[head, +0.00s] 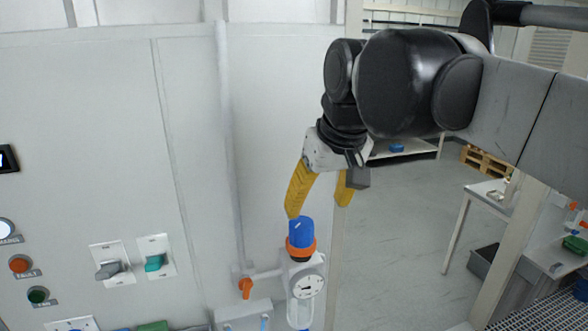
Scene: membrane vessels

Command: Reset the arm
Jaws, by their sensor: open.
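My gripper (318,205) has two yellow fingers and points down near the middle of the head view. Its fingers are apart, with nothing seen between them. My black and grey arm comes in from the upper right. Just below the fingers in the picture is a blue knob (301,233) with an orange ring, on top of a regulator with a round gauge (308,286). The left fingertip appears close to the knob's top; I cannot tell whether they touch.
A table (482,200) and wooden pallets (487,163) stand at the right. Open floor (395,240) lies between.

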